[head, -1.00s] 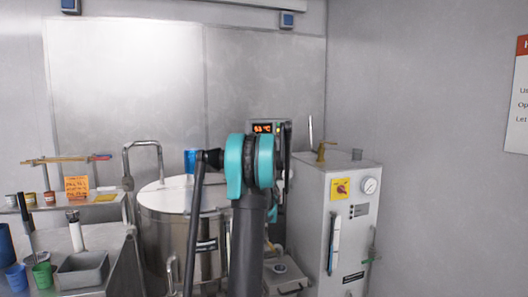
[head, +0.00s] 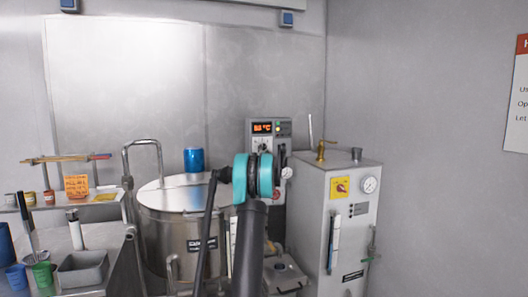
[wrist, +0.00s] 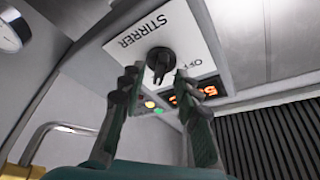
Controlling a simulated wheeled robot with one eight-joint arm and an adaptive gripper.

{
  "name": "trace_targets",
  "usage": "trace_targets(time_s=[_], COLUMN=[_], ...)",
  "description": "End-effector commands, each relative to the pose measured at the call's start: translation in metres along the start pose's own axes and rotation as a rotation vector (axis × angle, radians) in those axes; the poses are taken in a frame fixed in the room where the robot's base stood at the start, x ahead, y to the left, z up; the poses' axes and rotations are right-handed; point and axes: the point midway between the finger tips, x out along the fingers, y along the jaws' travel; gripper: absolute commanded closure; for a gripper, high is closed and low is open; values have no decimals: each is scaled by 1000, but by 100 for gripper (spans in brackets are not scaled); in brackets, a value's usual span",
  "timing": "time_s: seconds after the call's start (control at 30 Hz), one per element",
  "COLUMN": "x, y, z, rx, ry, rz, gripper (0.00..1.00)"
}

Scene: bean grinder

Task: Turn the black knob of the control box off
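The control box (head: 284,131) is a grey panel with a lit orange display on the back wall, partly behind my arm in the head view. In the wrist view its white STIRRER plate (wrist: 185,30) carries the black knob (wrist: 159,60), with OFF printed to the right of the knob. My gripper (wrist: 156,80) is open, its two fingers apart just below the knob in the picture, one toward each side. I cannot tell whether either finger touches it. In the head view my arm hides the gripper.
A steel vessel (head: 165,235) with a blue cup (head: 194,160) on its lid stands left of my arm. A grey cabinet (head: 311,215) with a gauge and brass fitting stands right. A cluttered steel table (head: 95,237) is at far left.

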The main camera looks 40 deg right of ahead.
Motion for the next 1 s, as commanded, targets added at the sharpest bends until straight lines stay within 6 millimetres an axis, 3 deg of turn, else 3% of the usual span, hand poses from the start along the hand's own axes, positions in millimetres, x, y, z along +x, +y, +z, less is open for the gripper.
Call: trace_targets(time_s=[0.43, 0.7, 1.0], x=[11, 10, 10], y=[0, 0, 0], z=[0, 0, 0], rx=[1, 1, -6], ry=[0, 0, 0], rz=[0, 0, -2], gripper=[68, 100, 100])
